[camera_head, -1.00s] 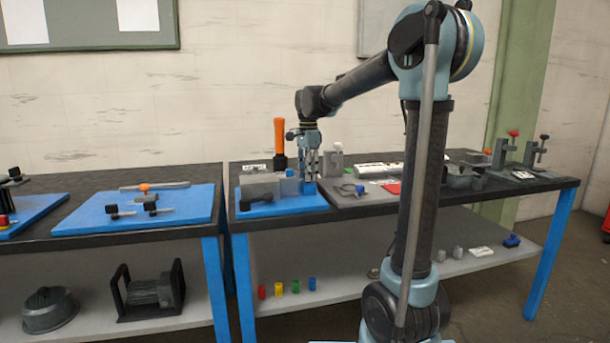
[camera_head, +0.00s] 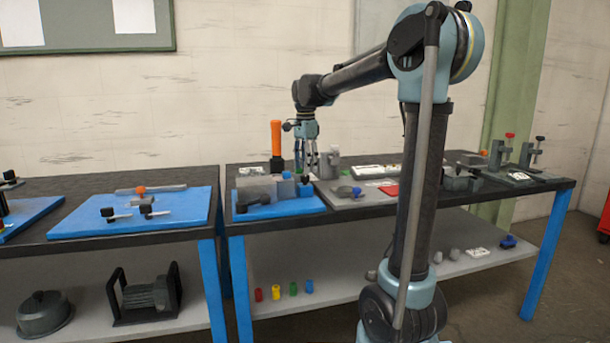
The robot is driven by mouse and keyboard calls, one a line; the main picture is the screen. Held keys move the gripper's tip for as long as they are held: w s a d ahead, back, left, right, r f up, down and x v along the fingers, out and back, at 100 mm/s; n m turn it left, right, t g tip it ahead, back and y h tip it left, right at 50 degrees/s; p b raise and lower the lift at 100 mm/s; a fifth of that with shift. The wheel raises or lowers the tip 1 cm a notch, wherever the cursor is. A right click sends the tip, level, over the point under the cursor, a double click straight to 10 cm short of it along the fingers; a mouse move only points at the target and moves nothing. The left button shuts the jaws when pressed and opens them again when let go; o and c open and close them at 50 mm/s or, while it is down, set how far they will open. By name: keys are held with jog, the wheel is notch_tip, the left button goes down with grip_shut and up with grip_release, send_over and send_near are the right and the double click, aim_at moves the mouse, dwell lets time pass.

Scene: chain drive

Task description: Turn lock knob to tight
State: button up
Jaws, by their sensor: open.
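My gripper (camera_head: 306,168) is open, with its fingers pointing down above the right part of the blue board (camera_head: 290,208). A small blue piece with a dark top (camera_head: 305,187) stands just below the fingertips; I cannot tell whether it is the lock knob. A grey block (camera_head: 257,189) sits on the same board to the left. A dark handle-like part (camera_head: 252,203) lies in front of the block. The fingers seem empty and apart from the blue piece. No tight marking can be read at this size.
An orange-handled tool (camera_head: 276,139) stands upright behind the grey block, close to my gripper. A grey plate (camera_head: 349,204) with fittings lies to the right. Clamp stands (camera_head: 533,154) are at the far right. Another blue board (camera_head: 133,214) lies on the left table.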

aim_at(306, 175)
notch_tip(306, 175, up, 8)
dwell(0.4)
jog(key=s+d+f+n, duration=0.3)
jog(key=s+d+f, duration=0.2)
jog(key=s+d, duration=0.3)
jog(key=s+d+f+n+t, duration=0.1)
jog(key=s+d+f+n, duration=0.3)
jog(key=s+f, duration=0.8)
jog(key=s+d+f+n+t, duration=0.1)
jog(key=s+d+f+n, duration=0.4)
jog(key=s+d+f, duration=0.3)
jog(key=s+f, duration=0.4)
jog(key=f, duration=0.3)
jog(key=shift+d, duration=0.2)
